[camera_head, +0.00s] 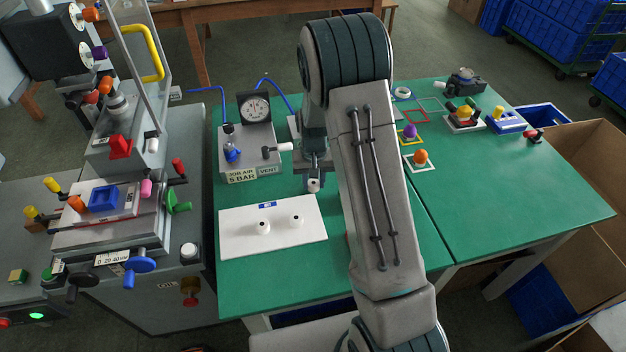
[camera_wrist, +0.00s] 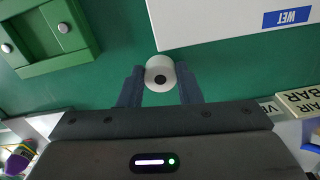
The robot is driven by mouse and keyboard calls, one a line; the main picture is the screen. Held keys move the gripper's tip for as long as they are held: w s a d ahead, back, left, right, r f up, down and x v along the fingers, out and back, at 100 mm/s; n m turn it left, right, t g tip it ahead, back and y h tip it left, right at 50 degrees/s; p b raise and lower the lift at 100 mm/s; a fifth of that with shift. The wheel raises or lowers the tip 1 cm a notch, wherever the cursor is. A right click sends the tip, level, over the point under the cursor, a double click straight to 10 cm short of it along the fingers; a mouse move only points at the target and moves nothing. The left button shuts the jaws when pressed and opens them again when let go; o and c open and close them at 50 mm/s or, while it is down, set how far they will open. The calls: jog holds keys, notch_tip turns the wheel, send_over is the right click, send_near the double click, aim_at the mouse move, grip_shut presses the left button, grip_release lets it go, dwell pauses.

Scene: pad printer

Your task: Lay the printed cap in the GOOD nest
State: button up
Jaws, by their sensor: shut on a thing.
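The printed cap (camera_wrist: 160,73) is a small white cylinder with a dark dot, seen in the wrist view. My gripper (camera_wrist: 160,86) is shut on it, one dark finger on each side. In the head view my gripper (camera_head: 314,178) is above the green table, just behind the white WET board, with the white cap (camera_head: 314,186) at its tip. No GOOD label is readable; my arm hides part of the table in the head view.
The white WET board (camera_head: 240,242) holds two white caps (camera_head: 262,227). Behind it stands the JOB AIR / VENT box (camera_head: 235,160) with a gauge. The pad printer (camera_head: 110,215) is at left. Orange and purple knobs in small frames (camera_head: 420,158) stand right of my arm.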

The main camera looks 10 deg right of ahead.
jog(key=shift+f, duration=0.25)
jog(key=o, duration=1)
jog(key=shift+r, duration=0.1)
